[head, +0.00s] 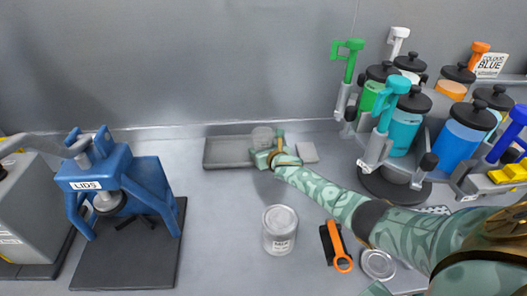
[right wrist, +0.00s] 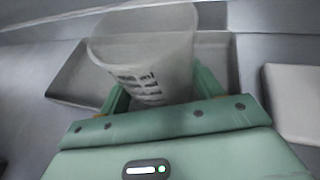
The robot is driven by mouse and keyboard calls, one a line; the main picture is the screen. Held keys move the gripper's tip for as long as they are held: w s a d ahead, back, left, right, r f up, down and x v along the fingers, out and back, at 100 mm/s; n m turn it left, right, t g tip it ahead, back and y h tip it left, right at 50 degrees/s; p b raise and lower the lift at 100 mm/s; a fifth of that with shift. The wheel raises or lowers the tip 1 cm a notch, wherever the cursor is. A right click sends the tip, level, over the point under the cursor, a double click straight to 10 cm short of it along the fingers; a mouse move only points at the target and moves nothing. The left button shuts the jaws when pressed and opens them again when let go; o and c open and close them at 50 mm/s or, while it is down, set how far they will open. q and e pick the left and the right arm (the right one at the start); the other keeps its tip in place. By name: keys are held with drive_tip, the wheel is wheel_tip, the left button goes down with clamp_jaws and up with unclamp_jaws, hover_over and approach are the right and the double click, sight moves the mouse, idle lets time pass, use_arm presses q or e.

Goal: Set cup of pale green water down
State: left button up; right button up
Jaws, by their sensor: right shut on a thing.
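The cup (right wrist: 145,50) is translucent and pale with dark print on its side. My right gripper (right wrist: 158,88) is shut on it, one finger on each side, in the right wrist view. In the head view the cup (head: 262,136) shows over the right part of a shallow grey tray (head: 225,152) by the back wall, with my right gripper (head: 268,157) at its near side. I cannot tell whether the cup touches the tray floor. The water inside cannot be made out. My left gripper is not in view.
A pale flat square (head: 307,152) lies right of the tray. A white can (head: 280,230) stands in front. An orange-handled tool (head: 338,247) and a round lid (head: 378,263) lie near my right arm. A blue lid press (head: 120,190) stands left, a paint dispenser carousel (head: 400,140) right.

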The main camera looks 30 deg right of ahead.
drive_tip(key=o, duration=1.1)
drive_tip(key=shift+s+r, duration=0.2)
drive_tip(key=shift+r, duration=0.05)
drive_tip(key=p+v, duration=0.5)
drive_tip(key=v, duration=0.5)
drive_tip(key=shift+s, duration=0.15)
drive_tip(key=shift+s+a+r, duration=0.1)
drive_tip(key=shift+s+r, duration=0.05)
drive_tip(key=shift+s, duration=0.45)
